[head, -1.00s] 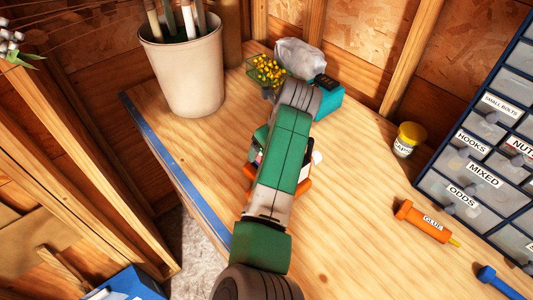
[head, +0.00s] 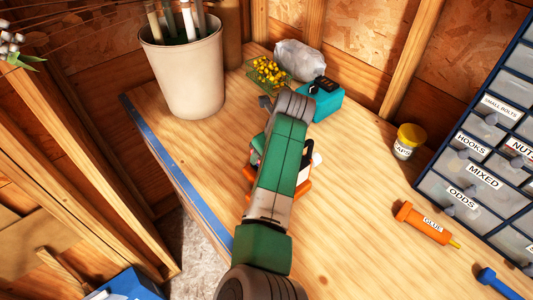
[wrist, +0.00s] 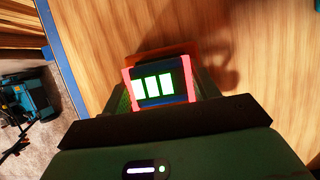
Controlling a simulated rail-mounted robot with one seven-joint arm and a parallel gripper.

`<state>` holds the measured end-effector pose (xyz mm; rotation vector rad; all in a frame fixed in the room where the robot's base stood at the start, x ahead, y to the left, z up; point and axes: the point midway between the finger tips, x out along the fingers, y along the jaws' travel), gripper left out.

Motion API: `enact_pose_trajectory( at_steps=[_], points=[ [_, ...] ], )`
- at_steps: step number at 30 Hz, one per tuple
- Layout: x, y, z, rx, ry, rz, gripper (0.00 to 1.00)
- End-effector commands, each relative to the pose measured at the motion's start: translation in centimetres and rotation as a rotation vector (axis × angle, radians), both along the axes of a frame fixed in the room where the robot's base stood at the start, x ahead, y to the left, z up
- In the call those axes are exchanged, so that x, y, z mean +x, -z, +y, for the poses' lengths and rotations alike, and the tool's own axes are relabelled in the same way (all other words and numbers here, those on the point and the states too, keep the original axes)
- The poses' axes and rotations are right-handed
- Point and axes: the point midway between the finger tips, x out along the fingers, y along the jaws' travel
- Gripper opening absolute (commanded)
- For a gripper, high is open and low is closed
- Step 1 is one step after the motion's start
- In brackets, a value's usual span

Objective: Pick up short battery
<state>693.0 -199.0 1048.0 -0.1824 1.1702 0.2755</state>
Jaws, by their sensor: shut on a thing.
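In the wrist view a dark block with lit green bars on its face, which looks like the short battery (wrist: 152,88), sits between the jaws of my gripper (wrist: 159,83). The jaws are shut on it, with red-pink strips at its left and right sides. An orange part (wrist: 170,52) shows just beyond it, over the wooden bench. A shadow lies on the bench to the right. In the head view my arm hides the battery and most of the gripper; only small orange, dark and white bits show at its sides. I cannot tell the battery's height above the bench.
A beige bucket (head: 187,80) is at left. A yellow-lidded jar (head: 408,141), orange glue tube (head: 426,222) and drawer cabinet (head: 460,215) are at right.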

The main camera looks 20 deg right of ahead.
Motion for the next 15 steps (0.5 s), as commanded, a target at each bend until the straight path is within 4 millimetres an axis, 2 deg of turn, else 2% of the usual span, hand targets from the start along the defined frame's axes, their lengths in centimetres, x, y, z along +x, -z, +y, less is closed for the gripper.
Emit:
enact_pose_trajectory(
  at_steps=[9,15],
  points=[
    [0.1,-7.3,0.0,-0.001,0.000,-0.006,0.33],
    [0.1,-9.4,0.0,0.000,0.000,-0.002,0.33]
  ],
)
